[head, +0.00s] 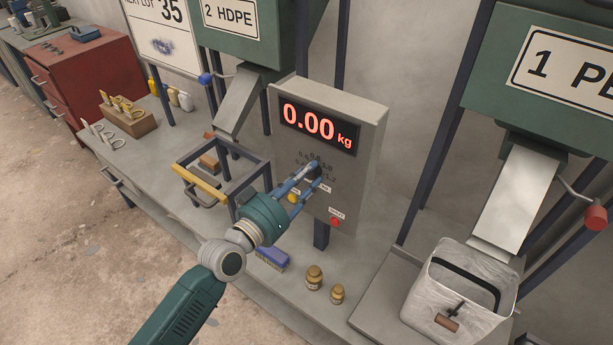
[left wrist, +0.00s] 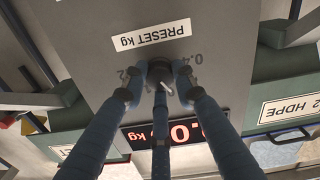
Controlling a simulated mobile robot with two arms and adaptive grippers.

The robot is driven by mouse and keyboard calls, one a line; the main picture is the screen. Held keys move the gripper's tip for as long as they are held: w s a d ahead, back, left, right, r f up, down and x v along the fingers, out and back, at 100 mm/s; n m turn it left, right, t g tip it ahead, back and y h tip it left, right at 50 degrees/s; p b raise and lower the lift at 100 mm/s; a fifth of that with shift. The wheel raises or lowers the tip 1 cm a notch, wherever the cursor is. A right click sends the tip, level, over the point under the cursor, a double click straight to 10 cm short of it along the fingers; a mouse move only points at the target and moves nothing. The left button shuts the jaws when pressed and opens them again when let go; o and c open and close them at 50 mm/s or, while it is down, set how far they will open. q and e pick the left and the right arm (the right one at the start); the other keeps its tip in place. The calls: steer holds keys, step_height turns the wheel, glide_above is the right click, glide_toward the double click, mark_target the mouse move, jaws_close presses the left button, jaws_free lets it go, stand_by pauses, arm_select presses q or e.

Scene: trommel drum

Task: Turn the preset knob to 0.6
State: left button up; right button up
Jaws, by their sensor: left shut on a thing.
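The preset knob (head: 314,172) is a small dark knob on the grey front of the control box (head: 360,130). An arc of printed numbers stands around it. My left gripper (head: 312,178) reaches in from the lower left and is shut on the knob. In the left wrist view the dark knob (left wrist: 159,64) sits between the blue fingers (left wrist: 160,76), below an upside-down "PRESET kg" label (left wrist: 152,35). A "0.4" mark shows beside it. The fingers hide much of the scale, and I cannot tell the knob's setting. My right gripper is not in view.
The red display (head: 318,126) above the knob reads 0.00 kg. A yellow button (head: 293,197) and a red button (head: 335,222) sit below. A bagged bin (head: 420,300) stands at right under a chute (head: 515,195).

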arm_select(q)
steer(key=shift+w+a+r+n, duration=0.1)
steer(key=shift+r+n, duration=0.2)
steer(key=shift+n, duration=0.5)
steer(key=shift+w+a+r+n, duration=0.1)
steer(key=shift+r+n, duration=0.2)
steer(key=shift+n, duration=0.5)
steer(key=o, duration=1)
steer(key=shift+o, duration=0.8)
steer(key=shift+f, duration=0.3)
steer(key=shift+s+f, duration=0.1)
steer(key=shift+s, duration=0.05)
steer(key=v, duration=1.2)
